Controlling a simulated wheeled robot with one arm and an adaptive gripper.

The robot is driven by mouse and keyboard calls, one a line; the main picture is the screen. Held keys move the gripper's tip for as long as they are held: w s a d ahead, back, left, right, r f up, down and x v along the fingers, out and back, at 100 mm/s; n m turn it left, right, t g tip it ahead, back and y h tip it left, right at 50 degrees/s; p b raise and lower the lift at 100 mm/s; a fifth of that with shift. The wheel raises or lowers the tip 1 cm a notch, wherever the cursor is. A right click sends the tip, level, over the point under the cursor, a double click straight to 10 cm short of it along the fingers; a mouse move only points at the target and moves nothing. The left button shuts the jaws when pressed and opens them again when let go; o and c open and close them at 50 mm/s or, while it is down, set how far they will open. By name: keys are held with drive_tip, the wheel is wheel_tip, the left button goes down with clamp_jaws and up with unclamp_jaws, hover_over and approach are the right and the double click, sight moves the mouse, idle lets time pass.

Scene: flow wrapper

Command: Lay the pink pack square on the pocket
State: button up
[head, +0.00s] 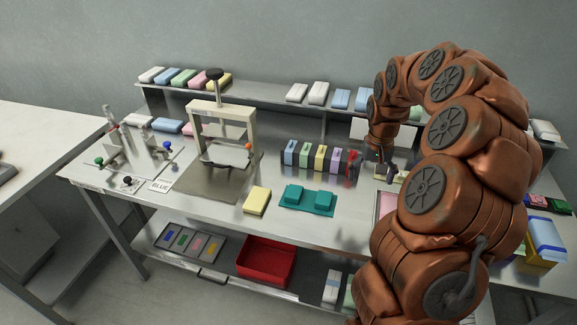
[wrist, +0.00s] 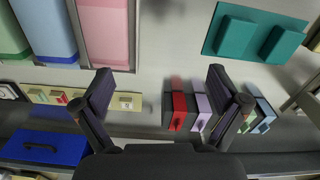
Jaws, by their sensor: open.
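A pink pack (wrist: 104,30) lies in a framed tray at the top left of the wrist view, beside blue and green packs. In the head view a pink surface (head: 387,203) shows beside my arm, which hides most of that area. My gripper (wrist: 160,95) is open, with nothing between its fingers. In the head view my gripper (head: 386,172) hangs over the right part of the bench, to the right of the row of coloured packs. Other pink packs show on the back shelf (head: 203,79) and behind the press. I cannot tell which spot is the pocket.
A teal mat with two teal blocks (head: 310,200) and a yellow pack (head: 257,201) lie at the bench front. A press frame (head: 221,135) stands left of them. Upright coloured packs (head: 320,158) stand in a row at the back. A red bin (head: 266,262) is below.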

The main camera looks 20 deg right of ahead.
drive_tip(key=w+a+r+n+p, duration=0.1)
drive_tip(key=w+a, duration=0.3)
drive_tip(key=a, duration=0.6)
drive_tip(key=w+a+r+n+p, duration=0.1)
drive_tip(key=w+a+n+p, duration=0.2)
drive_tip(key=a, duration=0.8)
drive_tip(key=shift+w+r+n+p, duration=0.3)
drive_tip(key=shift+w+r+p, duration=0.15)
drive_tip(key=shift+p, duration=0.4)
drive_tip(key=s+a+r, duration=0.1)
drive_tip(key=s+r, duration=0.2)
drive_tip(key=s, duration=0.9)
drive_tip(key=s+a+r+g, duration=0.1)
drive_tip(key=s+a+r, duration=0.1)
drive_tip(key=s, duration=1)
drive_tip(key=s+a+r+n+g, duration=0.1)
drive_tip(key=s+r, duration=0.3)
drive_tip(key=s, duration=0.8)
drive_tip(key=shift+s+a, duration=0.4)
drive_tip(key=shift+a, duration=0.15)
